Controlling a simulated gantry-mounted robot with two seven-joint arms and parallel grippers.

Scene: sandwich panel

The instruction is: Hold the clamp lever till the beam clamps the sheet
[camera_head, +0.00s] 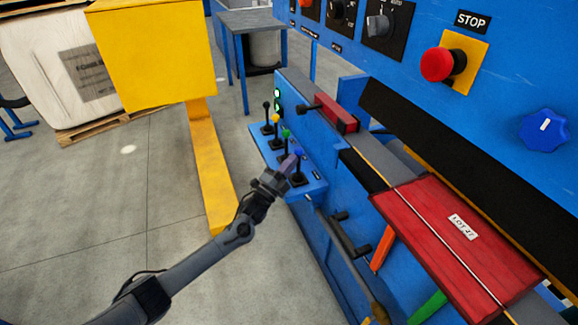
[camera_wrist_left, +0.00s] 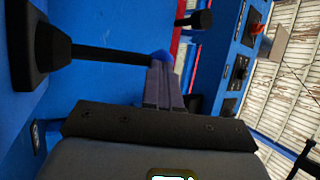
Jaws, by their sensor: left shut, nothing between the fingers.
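A row of levers with black bases stands on a blue ledge on the machine's side; their knobs include a yellow one (camera_head: 276,118), a green one (camera_head: 286,133) and a blue one (camera_head: 298,153). No label tells me which is the clamp lever. My left gripper (camera_head: 290,163) is shut and empty at the blue-knobbed lever. A red sheet (camera_head: 430,225) lies on the machine bed. A long black beam (camera_head: 440,140) runs above and behind it; any gap is unclear. My right gripper is not in view.
The blue panel above carries a red stop button (camera_head: 437,64), a blue dial (camera_head: 543,129) and black switches (camera_head: 385,25). A red block (camera_head: 338,112) sits beyond the sheet.

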